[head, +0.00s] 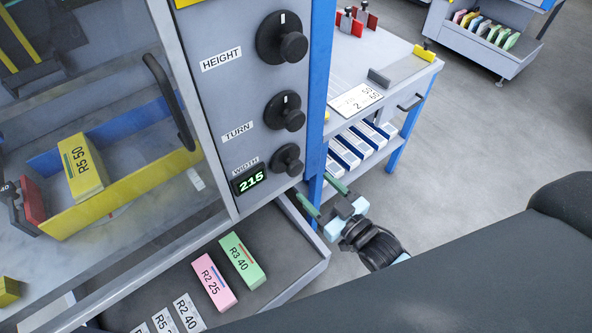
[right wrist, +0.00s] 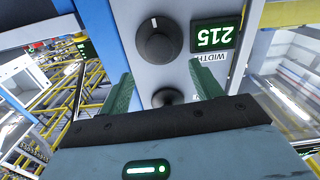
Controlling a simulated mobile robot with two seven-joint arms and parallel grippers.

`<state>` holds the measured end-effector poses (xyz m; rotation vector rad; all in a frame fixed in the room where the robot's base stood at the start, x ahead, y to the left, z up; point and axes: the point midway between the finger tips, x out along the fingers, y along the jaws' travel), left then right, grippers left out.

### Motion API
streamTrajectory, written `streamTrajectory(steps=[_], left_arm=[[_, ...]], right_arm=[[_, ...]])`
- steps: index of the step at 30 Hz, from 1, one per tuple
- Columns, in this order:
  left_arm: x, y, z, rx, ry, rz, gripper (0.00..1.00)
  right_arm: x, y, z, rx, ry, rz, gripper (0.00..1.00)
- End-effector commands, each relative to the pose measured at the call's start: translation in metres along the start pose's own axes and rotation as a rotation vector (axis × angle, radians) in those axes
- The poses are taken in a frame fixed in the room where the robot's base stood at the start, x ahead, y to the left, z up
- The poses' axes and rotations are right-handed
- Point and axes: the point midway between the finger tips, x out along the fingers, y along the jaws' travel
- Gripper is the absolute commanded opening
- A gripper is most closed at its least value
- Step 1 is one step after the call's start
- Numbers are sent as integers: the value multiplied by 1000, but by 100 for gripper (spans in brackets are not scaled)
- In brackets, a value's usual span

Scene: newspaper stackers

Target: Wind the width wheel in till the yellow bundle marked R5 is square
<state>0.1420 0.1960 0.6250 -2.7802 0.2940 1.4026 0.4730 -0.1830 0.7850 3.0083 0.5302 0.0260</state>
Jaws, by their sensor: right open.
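The width wheel (head: 288,160) is a black knob with a crank grip, beside a green display (head: 249,180) reading 215. It also shows in the right wrist view (right wrist: 156,42), upside down. The yellow bundle marked R5 50 (head: 84,168) lies behind the clear door in a bay with a blue back wall (head: 125,128) and yellow front wall (head: 135,190). A gap separates it from the red block (head: 33,200) at left. My right gripper (head: 322,195) is open and empty, below and right of the width wheel, apart from it. My left gripper is out of view.
The height wheel (head: 282,37) and turn wheel (head: 285,110) sit above on the same panel. An open drawer (head: 290,285) below holds pink, green and white bundles. A grey cart (head: 405,60) stands right of the blue post.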

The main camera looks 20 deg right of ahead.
Motion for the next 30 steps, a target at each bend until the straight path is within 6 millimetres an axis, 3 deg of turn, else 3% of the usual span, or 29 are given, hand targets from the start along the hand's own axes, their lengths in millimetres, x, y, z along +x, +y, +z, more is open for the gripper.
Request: streamTrajectory(steps=[5, 18, 30], left_arm=[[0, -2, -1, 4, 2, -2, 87], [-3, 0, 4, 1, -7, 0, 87], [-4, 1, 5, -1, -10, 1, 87]], right_arm=[[13, 0, -1, 0, 2, 1, 64], [71, 0, 0, 1, -1, 0, 64], [78, 0, 0, 0, -2, 0, 64]])
